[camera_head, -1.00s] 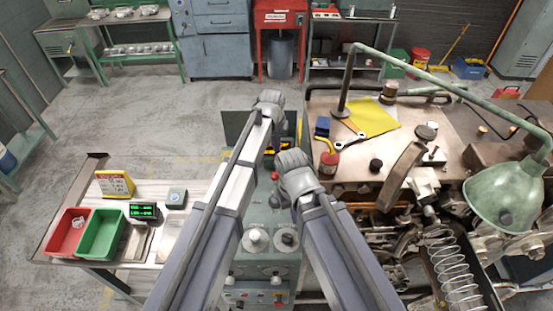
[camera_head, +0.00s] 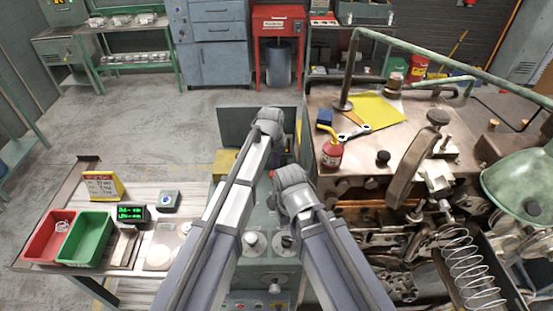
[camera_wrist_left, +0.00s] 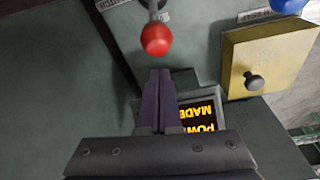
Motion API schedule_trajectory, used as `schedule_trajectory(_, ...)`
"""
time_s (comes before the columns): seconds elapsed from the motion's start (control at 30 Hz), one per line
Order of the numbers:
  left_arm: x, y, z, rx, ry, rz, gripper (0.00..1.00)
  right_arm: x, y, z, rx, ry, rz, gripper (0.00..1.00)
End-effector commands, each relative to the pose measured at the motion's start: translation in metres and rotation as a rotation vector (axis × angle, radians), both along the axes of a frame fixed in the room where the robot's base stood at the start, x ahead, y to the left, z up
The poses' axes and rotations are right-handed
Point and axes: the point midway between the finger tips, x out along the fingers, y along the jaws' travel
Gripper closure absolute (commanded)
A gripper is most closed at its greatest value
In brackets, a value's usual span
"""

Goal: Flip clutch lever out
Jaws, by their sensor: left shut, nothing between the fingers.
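The clutch lever's red ball knob (camera_wrist_left: 157,39) sits at the top centre of the left wrist view, on a pale shaft. A partly cut-off label beside it ends in "TCH". My left gripper (camera_wrist_left: 160,74) is shut and empty, its fingertips just below the knob in that picture. A narrow gap seems to show between them, but I cannot tell the depth. In the head view the green machine cabinet (camera_head: 258,219) stands behind and between my arms.
The workbench (camera_head: 345,103) with a lamp (camera_head: 520,185) and a coiled spring (camera_head: 470,270) is on the right. A side table with bins (camera_head: 88,237) is left.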

Motion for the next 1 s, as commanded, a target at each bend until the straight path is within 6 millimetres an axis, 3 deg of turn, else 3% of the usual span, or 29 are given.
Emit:
schedule_trajectory(0.03,-0.011,0.002,0.004,0.000,0.000,0.000,1.00,0.000,0.000,0.004,0.000,0.000,0.000,1.00)
schedule_trajectory(0.13,-0.017,0.003,0.004,0.000,0.000,0.000,1.00,0.000,0.000,0.004,0.000,0.000,0.000,1.00)
schedule_trajectory(1.0,-0.031,0.003,0.009,0.000,-0.093,0.000,1.00,0.000,0.000,0.004,0.000,0.001,0.000,1.00)
